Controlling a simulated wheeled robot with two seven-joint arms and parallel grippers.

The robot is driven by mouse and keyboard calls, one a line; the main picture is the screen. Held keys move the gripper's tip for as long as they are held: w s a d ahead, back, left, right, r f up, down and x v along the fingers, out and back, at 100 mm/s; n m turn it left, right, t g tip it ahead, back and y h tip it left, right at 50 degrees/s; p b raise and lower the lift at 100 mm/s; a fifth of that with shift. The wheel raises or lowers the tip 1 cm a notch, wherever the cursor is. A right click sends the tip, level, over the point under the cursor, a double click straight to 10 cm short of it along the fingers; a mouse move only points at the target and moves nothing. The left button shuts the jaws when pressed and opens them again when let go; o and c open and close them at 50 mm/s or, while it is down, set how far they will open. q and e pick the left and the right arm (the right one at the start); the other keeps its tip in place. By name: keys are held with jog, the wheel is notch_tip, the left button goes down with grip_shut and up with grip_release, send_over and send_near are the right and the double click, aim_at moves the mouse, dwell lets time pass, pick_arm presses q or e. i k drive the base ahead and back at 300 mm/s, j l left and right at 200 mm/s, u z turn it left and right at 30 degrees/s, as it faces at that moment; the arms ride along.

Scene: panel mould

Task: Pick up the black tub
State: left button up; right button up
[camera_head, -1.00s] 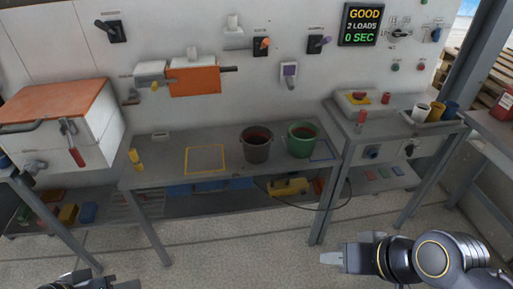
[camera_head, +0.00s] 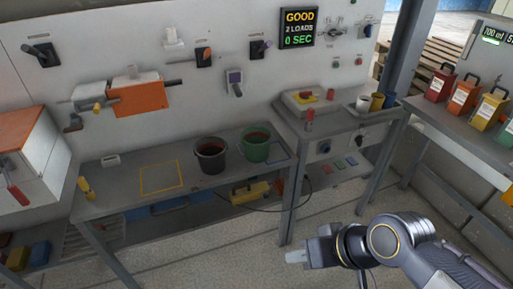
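The black tub (camera_head: 211,158), a dark bucket with reddish contents, stands upright on the grey table (camera_head: 120,200). A green bucket (camera_head: 256,148) stands close to its right. My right gripper (camera_head: 295,257) is in front of the table at the lower right, well apart from the tub, pointing left. I see its fingers edge-on and cannot tell whether they are parted; nothing shows in them. My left gripper is out of view.
A yellow square outline (camera_head: 161,178) marks bare tabletop left of the tub. A yellow tool (camera_head: 86,188) stands at the table's left end. A side bench (camera_head: 430,112) at the right holds several coloured containers. The floor in front is clear.

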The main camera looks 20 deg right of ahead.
aim_at(210, 152)
jog(key=i+j+z, duration=0.35)
jog(key=i, duration=0.4)
jog(key=i+j+z, duration=0.3)
jog(key=i+j, duration=0.35)
